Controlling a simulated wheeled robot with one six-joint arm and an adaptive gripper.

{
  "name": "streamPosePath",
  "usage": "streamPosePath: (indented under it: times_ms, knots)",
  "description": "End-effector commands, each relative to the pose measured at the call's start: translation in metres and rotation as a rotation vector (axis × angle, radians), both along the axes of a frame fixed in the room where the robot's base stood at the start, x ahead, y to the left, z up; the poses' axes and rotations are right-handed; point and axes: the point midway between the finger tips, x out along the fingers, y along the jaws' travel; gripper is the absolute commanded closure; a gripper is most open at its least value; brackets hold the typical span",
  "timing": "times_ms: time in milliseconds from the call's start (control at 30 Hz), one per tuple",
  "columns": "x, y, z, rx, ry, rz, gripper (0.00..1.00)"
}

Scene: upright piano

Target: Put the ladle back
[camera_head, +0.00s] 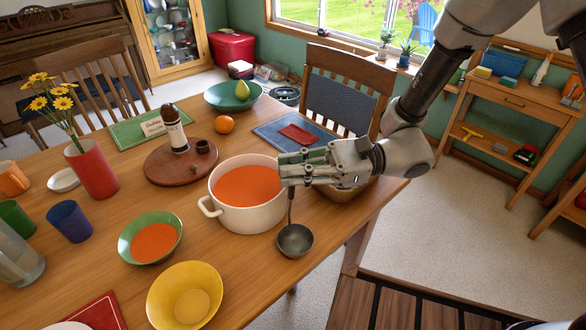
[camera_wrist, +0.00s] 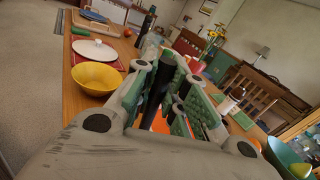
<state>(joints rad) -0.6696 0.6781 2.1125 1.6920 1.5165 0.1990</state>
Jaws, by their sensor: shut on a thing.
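My gripper (camera_head: 290,168) is shut on the ladle (camera_head: 295,240), holding it by its dark handle. The ladle hangs upright with its grey metal bowl down, in front and to the right of the white pot (camera_head: 245,218). Whether the bowl touches the table I cannot tell. The pot holds orange soup, and my fingers are above its right rim. In the wrist view, the black ladle handle (camera_wrist: 158,92) stands between my fingers (camera_wrist: 165,85), with a patch of orange soup beyond. A tan bowl or basket (camera_head: 345,198) sits behind my gripper, mostly hidden.
A green bowl of soup (camera_head: 127,240) and an empty yellow bowl (camera_head: 160,300) stand left of the ladle. The wooden table (camera_head: 335,240) ends just right of the ladle. A chair (camera_head: 345,90) stands behind.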

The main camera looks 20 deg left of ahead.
Motion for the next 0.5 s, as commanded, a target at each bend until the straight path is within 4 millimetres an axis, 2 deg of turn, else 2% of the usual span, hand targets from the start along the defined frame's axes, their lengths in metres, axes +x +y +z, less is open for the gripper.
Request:
streamPosePath:
  times_ms: [333, 367, 400, 467, 500]
  knots:
    - [0.0000, 0.0001, -0.0031, -0.001, 0.001, 0.000, 1.00]
    - [0.0001, 0.0000, -0.0028, 0.000, 0.000, 0.000, 0.81]
    - [0.0001, 0.0000, -0.0026, 0.000, 0.000, 0.000, 0.74]
    - [0.0000, 0.0001, -0.0025, 0.000, 0.000, 0.000, 0.65]
    - [0.0000, 0.0001, -0.0025, 0.000, 0.000, 0.000, 0.65]
